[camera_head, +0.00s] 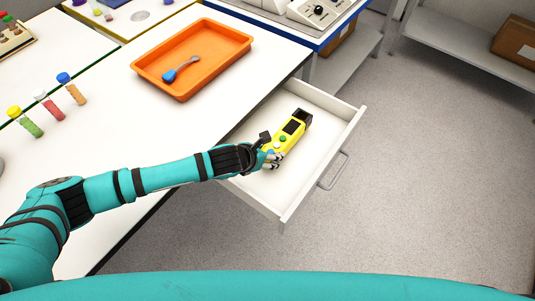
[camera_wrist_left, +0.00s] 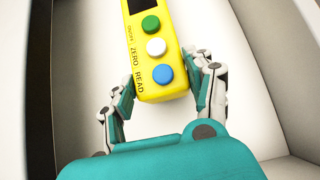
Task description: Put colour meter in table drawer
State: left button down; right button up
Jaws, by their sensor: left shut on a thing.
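The yellow colour meter (camera_head: 290,131) has a dark screen, a black end and green, white and blue buttons. It is inside the outline of the open table drawer (camera_head: 342,120) in the head view; whether it touches the drawer floor I cannot tell. My left gripper (camera_head: 271,160) is shut on the meter's near end. In the left wrist view its fingers (camera_wrist_left: 163,90) stand on either side of the meter (camera_wrist_left: 155,70), near the blue button, with the drawer's white floor (camera_wrist_left: 85,75) below. My right gripper is in neither view.

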pick_arm(q)
jog(key=shift+f, duration=0.95)
jog(key=c, duration=0.8)
grip_release()
jog(key=o, duration=0.3)
jog(key=shift+o, duration=0.2)
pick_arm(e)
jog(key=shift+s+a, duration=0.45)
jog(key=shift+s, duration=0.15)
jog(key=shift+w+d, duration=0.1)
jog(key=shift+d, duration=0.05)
